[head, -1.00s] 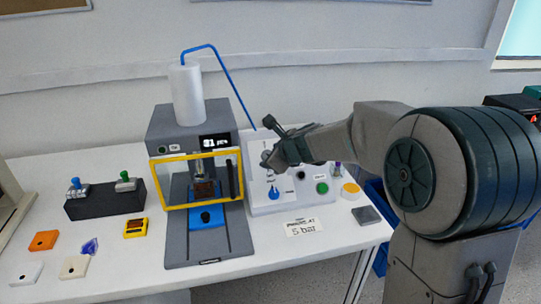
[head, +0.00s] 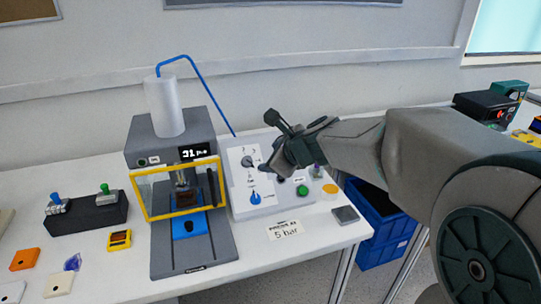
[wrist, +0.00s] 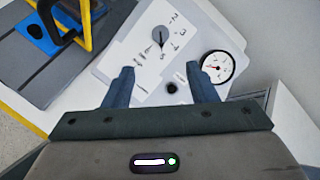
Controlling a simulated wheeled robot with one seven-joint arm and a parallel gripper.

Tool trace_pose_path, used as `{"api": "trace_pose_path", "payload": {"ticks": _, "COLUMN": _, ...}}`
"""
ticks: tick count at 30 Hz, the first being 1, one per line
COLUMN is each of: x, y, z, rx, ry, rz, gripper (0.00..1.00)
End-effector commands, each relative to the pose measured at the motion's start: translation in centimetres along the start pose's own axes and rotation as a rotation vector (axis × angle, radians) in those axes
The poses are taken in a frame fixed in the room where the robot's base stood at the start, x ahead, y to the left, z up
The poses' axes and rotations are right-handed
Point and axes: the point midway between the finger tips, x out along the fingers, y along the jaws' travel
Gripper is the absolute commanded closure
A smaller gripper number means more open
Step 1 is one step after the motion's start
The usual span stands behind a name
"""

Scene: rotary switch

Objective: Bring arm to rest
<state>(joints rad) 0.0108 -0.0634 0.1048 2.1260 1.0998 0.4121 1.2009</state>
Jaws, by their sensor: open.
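My gripper (wrist: 163,90) is open and empty in the wrist view, its two fingers apart above the control panel (wrist: 148,22). In the head view my gripper (head: 276,140) is in front of the panel (head: 240,210), covering part of its upper right. A grey rotary knob (head: 247,162) with a numbered scale shows just left of the gripper. The knob (wrist: 157,42) also shows in the wrist view, beyond the fingertips and apart from them. A round gauge (wrist: 218,67) lies beside the right finger.
A grey press (head: 172,140) with a yellow-framed guard stands left of the panel. A black block with two levers (head: 87,211) is at the left. A "5 bar" card (head: 286,230) lies in front of the panel. A blue bin (head: 380,225) stands beside the table.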

Motion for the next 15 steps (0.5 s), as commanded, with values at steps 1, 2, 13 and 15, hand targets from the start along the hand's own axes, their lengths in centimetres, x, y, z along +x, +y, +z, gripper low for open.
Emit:
{"api": "trace_pose_path", "payload": {"ticks": 1, "x": 0.0, "y": 0.0, "z": 0.0, "rx": 0.000, "ry": 0.000, "rz": 0.000, "gripper": 0.48}}
{"api": "trace_pose_path", "payload": {"ticks": 2, "x": 0.0, "y": 0.0, "z": 0.0, "rx": 0.000, "ry": 0.000, "rz": 0.000, "gripper": 0.48}}
{"api": "trace_pose_path", "payload": {"ticks": 13, "x": -6.9, "y": 4.0, "z": -1.3, "rx": -0.656, "ry": 0.078, "rz": 0.177, "gripper": 0.48}}
{"api": "trace_pose_path", "payload": {"ticks": 15, "x": -9.4, "y": 5.5, "z": -2.6, "rx": -0.896, "ry": 0.103, "rz": 0.264, "gripper": 0.48}}
